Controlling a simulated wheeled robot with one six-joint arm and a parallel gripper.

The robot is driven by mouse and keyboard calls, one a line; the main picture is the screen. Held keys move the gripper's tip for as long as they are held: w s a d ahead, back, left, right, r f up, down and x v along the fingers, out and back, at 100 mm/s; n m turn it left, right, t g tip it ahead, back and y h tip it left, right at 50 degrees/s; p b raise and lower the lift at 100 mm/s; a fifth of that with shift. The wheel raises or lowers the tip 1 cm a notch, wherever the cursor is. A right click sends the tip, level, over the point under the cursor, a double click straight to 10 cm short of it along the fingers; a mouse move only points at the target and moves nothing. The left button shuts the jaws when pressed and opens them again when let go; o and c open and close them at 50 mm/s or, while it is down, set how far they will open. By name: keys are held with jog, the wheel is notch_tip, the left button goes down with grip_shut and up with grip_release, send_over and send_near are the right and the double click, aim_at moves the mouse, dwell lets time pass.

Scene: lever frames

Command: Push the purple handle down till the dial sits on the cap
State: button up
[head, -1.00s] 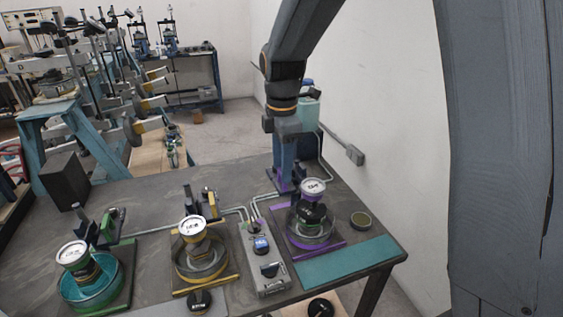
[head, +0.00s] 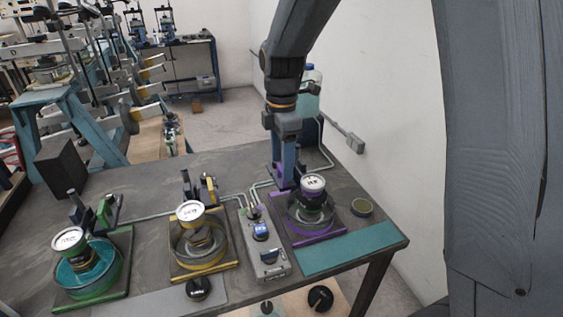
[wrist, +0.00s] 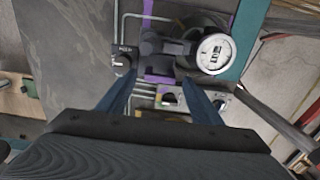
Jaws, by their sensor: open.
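The purple-marked press stands at the table's right, with a purple-edged base (head: 318,239). Its white dial (head: 313,183) sits low, close above a dark cap (head: 312,199); whether they touch I cannot tell. In the wrist view the dial (wrist: 215,53) lies right of my fingers and hides the cap. My gripper (wrist: 160,78) is open, with its fingers apart over the dark lever parts (wrist: 163,50) behind the dial. Purple (wrist: 157,73) shows between the fingers, but I cannot tell handle from base edge. In the head view my gripper (head: 284,180) is down just left of the dial.
Similar yellow (head: 203,252) and green (head: 95,275) presses stand to the left. A grey switch box (head: 265,252) stands close left of the purple base. The wall is close behind on the right.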

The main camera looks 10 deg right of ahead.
notch_tip(320, 180, up, 7)
jog(key=shift+r+b, duration=0.15)
jog(key=shift+b, duration=0.8)
